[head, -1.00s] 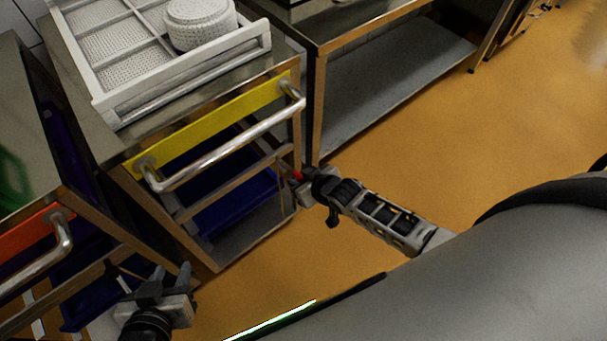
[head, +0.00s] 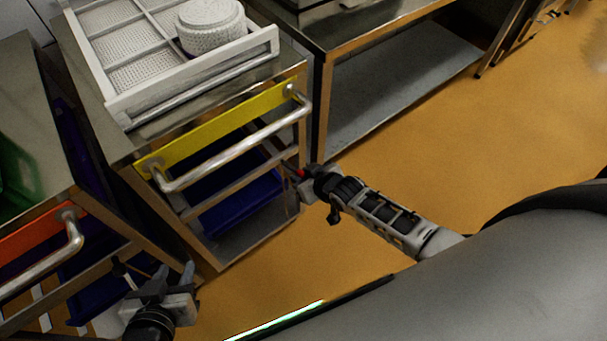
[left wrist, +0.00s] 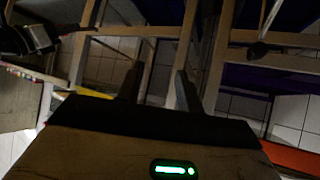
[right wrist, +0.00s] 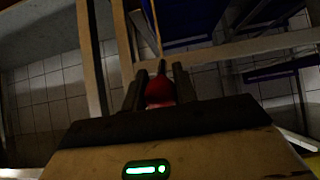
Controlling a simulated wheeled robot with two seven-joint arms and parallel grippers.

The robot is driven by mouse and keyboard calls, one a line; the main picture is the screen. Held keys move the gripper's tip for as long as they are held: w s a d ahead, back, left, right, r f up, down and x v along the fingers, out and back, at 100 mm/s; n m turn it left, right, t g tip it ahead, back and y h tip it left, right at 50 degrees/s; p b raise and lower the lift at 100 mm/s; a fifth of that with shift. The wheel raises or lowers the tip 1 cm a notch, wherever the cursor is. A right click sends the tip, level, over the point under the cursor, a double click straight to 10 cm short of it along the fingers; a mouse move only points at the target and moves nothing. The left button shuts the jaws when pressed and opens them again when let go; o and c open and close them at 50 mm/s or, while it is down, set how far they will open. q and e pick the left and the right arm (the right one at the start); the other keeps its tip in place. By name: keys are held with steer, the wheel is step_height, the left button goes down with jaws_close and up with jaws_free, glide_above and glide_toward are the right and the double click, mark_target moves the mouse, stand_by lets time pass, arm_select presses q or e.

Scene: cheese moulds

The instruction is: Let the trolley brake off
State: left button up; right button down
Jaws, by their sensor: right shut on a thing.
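The trolley with the yellow front panel (head: 225,128) and a steel push handle (head: 235,148) stands at the left in the head view. A red knob (head: 301,173) shows low by its right front post, and it also shows in the right wrist view (right wrist: 160,90) on a thin lever rod (right wrist: 155,25). My right gripper (head: 303,180) is shut on the red knob, with one finger on each side. My left gripper (head: 174,275) is open and empty, in front of the trolley's lower left corner. The lever's far end is hidden.
A white divided tray (head: 190,83) with a round white mould (head: 211,27) sits on the trolley. Another trolley with an orange panel (head: 30,235) stands close on the left. A steel bench (head: 400,100) stands behind. Orange floor (head: 450,150) is clear to the right.

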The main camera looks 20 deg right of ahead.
steer(key=c, duration=1.1)
jaws_free()
steer(key=shift+w+r, duration=0.35)
steer(key=shift+r, duration=0.05)
steer(key=shift+c, duration=0.2)
steer(key=shift+s+f, duration=0.15)
steer(key=shift+s, duration=0.15)
steer(key=shift+s, duration=0.3)
arm_select(q)
steer(key=p, duration=0.1)
steer(key=r+p, duration=0.1)
steer(key=p, duration=0.1)
steer(key=shift+s+a+r, duration=0.15)
steer(key=shift+a+r, duration=0.05)
steer(key=shift+a, duration=0.15)
arm_select(e)
steer(key=v, duration=1.5)
steer(key=shift+d, duration=0.1)
steer(key=shift+s, duration=0.1)
